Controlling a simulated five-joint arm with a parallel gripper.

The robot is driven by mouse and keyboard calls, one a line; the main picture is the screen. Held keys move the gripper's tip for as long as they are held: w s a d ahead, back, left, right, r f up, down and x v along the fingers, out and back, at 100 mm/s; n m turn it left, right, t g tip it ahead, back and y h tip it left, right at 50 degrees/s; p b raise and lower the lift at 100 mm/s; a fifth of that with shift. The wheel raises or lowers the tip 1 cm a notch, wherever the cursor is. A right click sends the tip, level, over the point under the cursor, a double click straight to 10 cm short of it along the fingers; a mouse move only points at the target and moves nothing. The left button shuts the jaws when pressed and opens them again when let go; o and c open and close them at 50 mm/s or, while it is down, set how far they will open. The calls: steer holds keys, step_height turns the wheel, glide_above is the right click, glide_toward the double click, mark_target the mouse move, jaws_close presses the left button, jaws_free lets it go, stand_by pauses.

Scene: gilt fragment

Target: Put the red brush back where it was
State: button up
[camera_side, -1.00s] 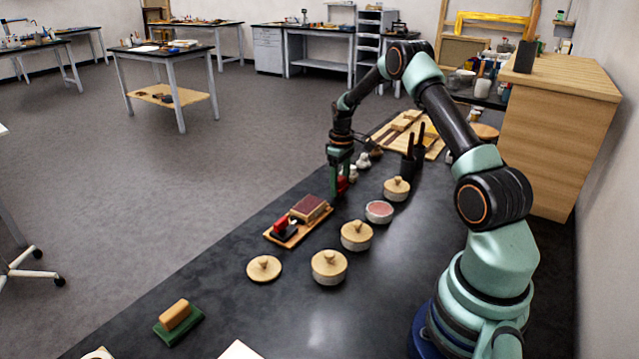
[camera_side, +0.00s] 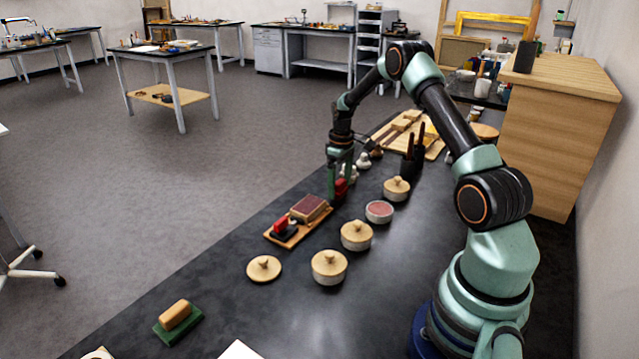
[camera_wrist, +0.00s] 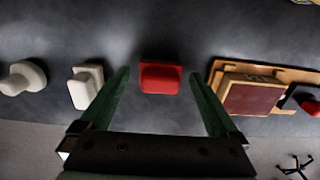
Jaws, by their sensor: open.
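A red brush-like block (camera_wrist: 160,77) stands on the dark bench, between my gripper's two green fingers in the wrist view. Gaps show on both sides of it. My gripper (camera_wrist: 159,75) is open and reaches down around it, not closed on it. In the side view my gripper (camera_side: 338,194) is low over the bench, and the red block (camera_side: 342,187) shows partly behind a finger. Another red piece with a black base (camera_side: 284,227) sits on a wooden tray (camera_side: 294,240), beside a dark red block in a wooden frame (camera_side: 309,208).
White pieces (camera_wrist: 86,85) stand left of the red block in the wrist view. Lidded pots (camera_side: 356,235), an open pink-filled bowl (camera_side: 379,211) and a loose lid (camera_side: 264,268) are near. A tan-handled green block (camera_side: 178,320) lies front left. The front bench is largely clear.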

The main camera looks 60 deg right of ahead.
mark_target(340, 182)
step_height(340, 182, up, 11)
steer(key=a+r+t, duration=0.1)
steer(key=a+r, duration=0.6)
steer(key=s+a+r+t, duration=0.2)
steer(key=s+a+r, duration=0.15)
steer(key=a, duration=0.45)
steer(key=s+a+r+t, duration=0.1)
steer(key=s+a+r, duration=0.25)
steer(key=a, duration=0.45)
steer(key=s+a+f+t, duration=0.1)
steer(key=s+a, duration=0.5)
steer(key=a, duration=0.1)
steer(key=shift+s+f+t, duration=0.3)
